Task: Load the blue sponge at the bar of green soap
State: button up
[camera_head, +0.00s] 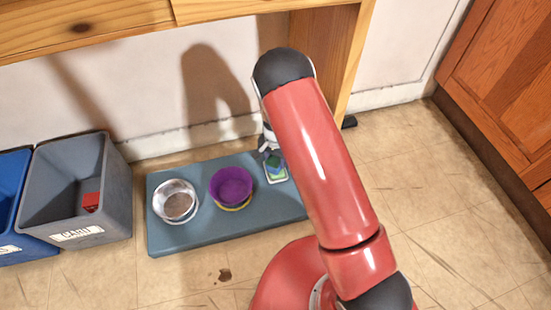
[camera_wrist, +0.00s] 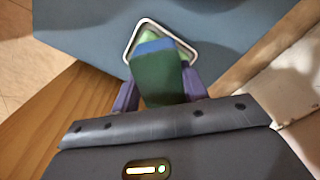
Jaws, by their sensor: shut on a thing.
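The blue sponge (camera_wrist: 160,75) has a dark green face and a blue end edge. My gripper (camera_wrist: 159,88) is shut on it, with one purple finger on each side. In the wrist view the sponge's blue end lies over a small white-rimmed dish (camera_wrist: 190,49). The bar of green soap (camera_wrist: 152,34) shows as light green inside the dish, partly hidden by the sponge. Whether the sponge touches the soap cannot be told. In the head view the sponge (camera_head: 272,160) is small and over the dish (camera_head: 276,180), partly hidden by my gripper.
The dish stands on a blue-grey mat (camera_head: 190,237) near its right end. A purple bowl (camera_head: 231,186) and a metal bowl (camera_head: 176,202) are also on it. A grey bin (camera_head: 50,190) holding a red block (camera_head: 91,201) stands left. A wooden table leg (camera_head: 325,60) is behind.

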aim_at(276, 159)
jog(key=shift+f+b, duration=0.45)
jog(key=shift+f, duration=0.15)
dwell(1.4)
jog(key=shift+r, duration=0.1)
jog(key=shift+r+p, duration=2.35)
jog(key=shift+r, duration=1.15)
